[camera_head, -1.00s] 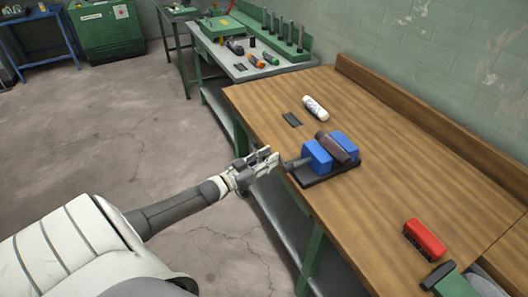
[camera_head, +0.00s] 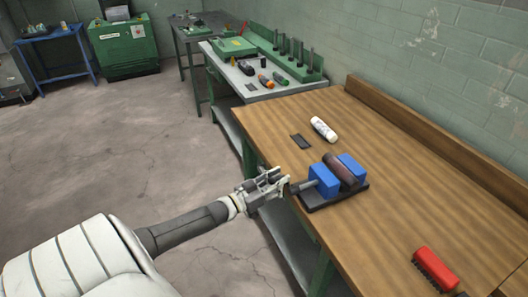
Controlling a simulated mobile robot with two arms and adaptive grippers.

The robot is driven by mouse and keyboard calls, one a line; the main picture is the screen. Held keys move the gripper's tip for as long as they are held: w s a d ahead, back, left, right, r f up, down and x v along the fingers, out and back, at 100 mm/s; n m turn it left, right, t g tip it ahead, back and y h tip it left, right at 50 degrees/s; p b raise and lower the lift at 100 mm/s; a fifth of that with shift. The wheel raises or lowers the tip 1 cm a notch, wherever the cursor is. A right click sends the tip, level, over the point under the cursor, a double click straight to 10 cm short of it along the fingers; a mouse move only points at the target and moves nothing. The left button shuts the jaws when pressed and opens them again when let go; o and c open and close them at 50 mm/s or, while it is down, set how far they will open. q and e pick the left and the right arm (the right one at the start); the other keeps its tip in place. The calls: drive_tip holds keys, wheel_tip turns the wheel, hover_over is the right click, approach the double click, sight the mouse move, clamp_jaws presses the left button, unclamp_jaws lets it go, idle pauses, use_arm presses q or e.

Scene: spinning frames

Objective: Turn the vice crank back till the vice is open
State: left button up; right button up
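The vice has two blue jaws (camera_head: 325,182) on a dark base (camera_head: 346,194) near the left edge of the wooden bench (camera_head: 400,150). A dark brown cylinder (camera_head: 340,169) lies between the jaws; I cannot tell whether both jaws touch it. A grey screw shaft (camera_head: 302,186) sticks out from the vice toward the left. My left gripper (camera_head: 283,184) is at the outer end of this shaft, where the crank would be. The fingers hide the crank, and whether they are closed on it is too small to tell. My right gripper is not in view.
A white bottle (camera_head: 323,129) and a flat black piece (camera_head: 300,141) lie behind the vice. A red brush (camera_head: 436,268) lies at the front right. A grey table (camera_head: 250,91) with tools stands farther back.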

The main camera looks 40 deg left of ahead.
use_arm(q)
drive_tip(key=s+a, duration=0.2)
drive_tip(key=s, duration=0.9)
drive_tip(key=shift+a+f, duration=0.15)
drive_tip(key=shift+f, duration=0.05)
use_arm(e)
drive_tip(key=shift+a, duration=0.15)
